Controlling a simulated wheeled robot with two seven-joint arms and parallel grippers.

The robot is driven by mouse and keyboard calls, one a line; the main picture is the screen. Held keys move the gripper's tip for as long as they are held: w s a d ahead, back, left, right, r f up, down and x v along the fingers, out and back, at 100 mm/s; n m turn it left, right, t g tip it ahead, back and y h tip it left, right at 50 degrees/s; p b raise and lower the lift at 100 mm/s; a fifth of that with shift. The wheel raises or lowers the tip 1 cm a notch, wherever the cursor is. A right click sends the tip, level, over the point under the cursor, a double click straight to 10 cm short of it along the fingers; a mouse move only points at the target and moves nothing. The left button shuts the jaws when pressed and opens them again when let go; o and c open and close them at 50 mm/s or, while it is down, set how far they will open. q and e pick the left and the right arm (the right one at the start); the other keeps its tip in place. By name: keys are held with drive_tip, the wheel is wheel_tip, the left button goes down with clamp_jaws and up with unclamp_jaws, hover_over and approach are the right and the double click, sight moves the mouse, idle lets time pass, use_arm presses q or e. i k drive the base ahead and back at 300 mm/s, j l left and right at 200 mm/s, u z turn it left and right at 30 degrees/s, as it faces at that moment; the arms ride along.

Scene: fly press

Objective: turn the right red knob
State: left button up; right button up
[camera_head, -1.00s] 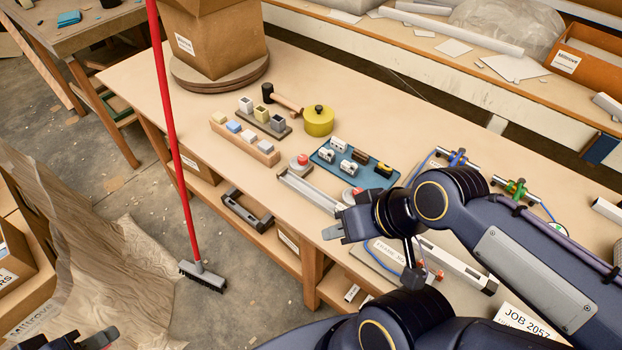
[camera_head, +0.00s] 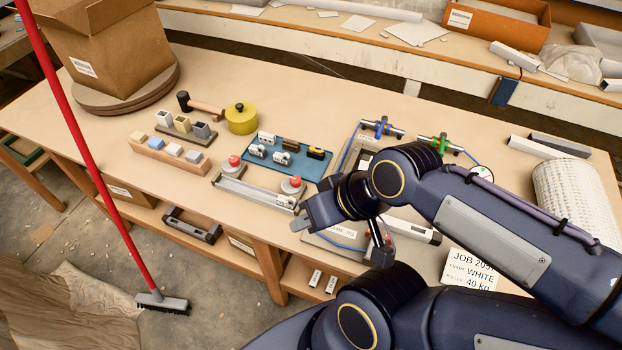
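Two red knobs on round pale bases sit at a long metal bar (camera_head: 255,193) on the bench. The left red knob (camera_head: 235,160) is at its far left end. The right red knob (camera_head: 295,181) is near its right end, close to my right gripper. My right gripper (camera_head: 303,220) is just below and right of that knob in the picture, apart from it, pointing left over the bench's front edge. Whether its fingers are open or shut is unclear. My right arm hides part of the bench behind it. My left gripper is out of view.
A blue tray (camera_head: 320,165) with small parts lies behind the knobs. A yellow round tin (camera_head: 241,119), a mallet (camera_head: 205,108) and block racks stand to the left. Blue (camera_head: 382,128) and green (camera_head: 437,143) clamps are at the back right. A red broom (camera_head: 85,150) leans at the left.

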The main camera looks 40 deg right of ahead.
sight(293, 185)
drive_tip(key=z, duration=1.2)
drive_tip(key=i+j+u, duration=0.1)
drive_tip(key=j, duration=0.25)
drive_tip(key=i+j, duration=0.15)
drive_tip(key=j, duration=0.15)
drive_tip(key=i+j+u, duration=0.15)
drive_tip(key=j, duration=0.15)
